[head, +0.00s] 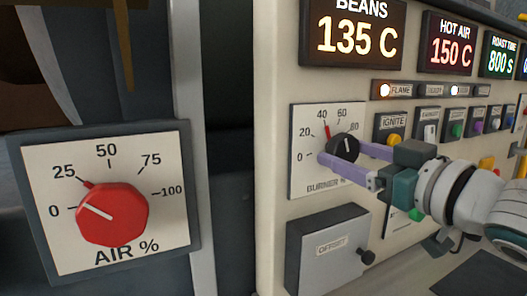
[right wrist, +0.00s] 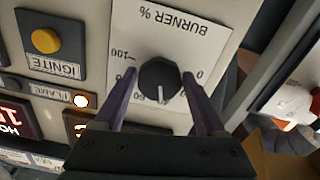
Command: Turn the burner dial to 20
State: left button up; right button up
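The burner dial (head: 345,147) is a black round knob on a white plate (head: 298,180) marked from 0 upward, labelled BURNER %. A red mark beside the knob lies near 40. In the right wrist view the knob (right wrist: 160,76) appears upside down, its white line pointing toward the picture's bottom. My right gripper (head: 341,153) has its two purple fingers on either side of the knob. In the right wrist view the fingertips (right wrist: 160,75) straddle it with narrow gaps; firm contact is not visible. My left gripper is not in view.
A red AIR % dial (head: 112,213) stands at the left, its white line between 0 and 25. Right of the burner plate are the yellow IGNITE button (head: 393,139) and several other buttons. The BEANS display (head: 355,36) reads 135 C.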

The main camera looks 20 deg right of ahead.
jog(key=c, duration=0.9)
jog(key=shift+c, duration=0.2)
jog(key=shift+n, duration=0.3)
jog(key=n+p, duration=0.1)
jog(key=n, duration=0.2)
jog(key=shift+r, duration=0.1)
jog(key=shift+n+p, duration=0.5)
jog(key=shift+n, duration=1.7)
jog(key=o, duration=1.3)
jog(key=shift+o, duration=0.2)
